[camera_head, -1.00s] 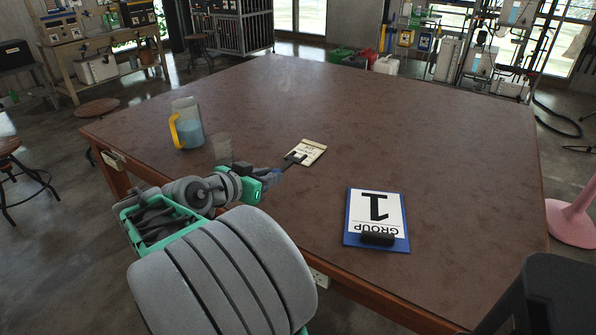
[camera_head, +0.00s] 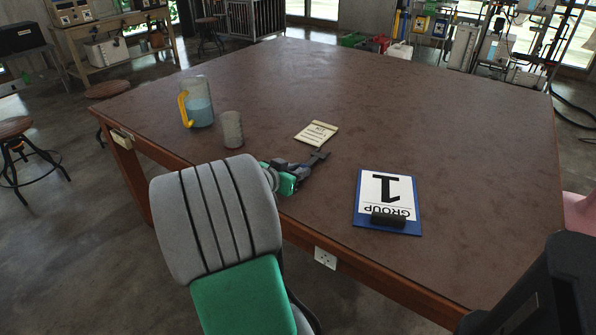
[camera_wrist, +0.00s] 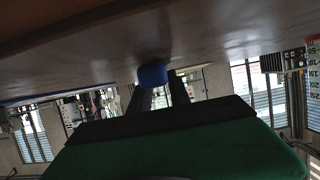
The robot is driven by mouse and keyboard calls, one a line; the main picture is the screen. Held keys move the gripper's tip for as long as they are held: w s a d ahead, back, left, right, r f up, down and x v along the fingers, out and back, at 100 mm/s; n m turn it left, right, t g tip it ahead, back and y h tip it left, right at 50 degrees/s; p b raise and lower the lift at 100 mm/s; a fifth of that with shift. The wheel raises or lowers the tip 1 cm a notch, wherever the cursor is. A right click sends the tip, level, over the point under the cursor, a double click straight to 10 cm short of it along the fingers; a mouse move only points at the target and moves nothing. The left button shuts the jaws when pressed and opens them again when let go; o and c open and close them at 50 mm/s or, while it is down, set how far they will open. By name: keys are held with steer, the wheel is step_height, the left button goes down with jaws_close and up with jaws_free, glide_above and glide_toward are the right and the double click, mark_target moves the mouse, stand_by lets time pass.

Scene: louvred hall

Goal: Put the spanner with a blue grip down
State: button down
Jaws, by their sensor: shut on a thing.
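My gripper (camera_head: 301,170) is low over the near edge area of the brown table (camera_head: 420,110) in the head view. It is shut on the spanner, whose dark grey head (camera_head: 319,156) sticks out beyond the fingers. In the wrist view the blue grip end (camera_wrist: 152,74) shows between my fingers (camera_wrist: 160,92), close to the table surface at the top of the picture. Most of the spanner is hidden by the gripper. I cannot tell whether it touches the table.
A cream notepad (camera_head: 316,133) lies just beyond the spanner head. A blue clipboard (camera_head: 388,228) marked "GROUP 1" lies to the right. A grey cup (camera_head: 232,130) and a jug with a yellow handle (camera_head: 199,103) stand to the left. The far table is clear.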

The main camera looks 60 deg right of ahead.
steer(key=c, duration=1.2)
jaws_free()
steer(key=shift+r, duration=0.15)
steer(key=p+v, duration=0.2)
steer(key=v, duration=1)
steer(key=w+a+f+n+t+y, duration=0.2)
steer(key=w+a+f+n+y, duration=0.15)
steer(key=a, duration=0.35)
steer(key=w+a+f+n+t+y, duration=0.1)
steer(key=w+a+f+n+y, duration=0.2)
steer(key=a, duration=0.5)
steer(key=w+a+f+n+t+y, duration=0.2)
steer(key=w+a+n, duration=0.25)
steer(key=a, duration=0.25)
steer(key=s+a+n+y, duration=0.2)
steer(key=a+n, duration=0.2)
steer(key=a, duration=0.4)
steer(key=s+a+n+y, duration=0.2)
steer(key=a+n, duration=0.2)
steer(key=a, duration=0.4)
steer(key=shift+s+f+n+g+y, duration=0.2)
steer(key=shift+n+g+y, duration=0.1)
steer(key=shift+n+y, duration=0.1)
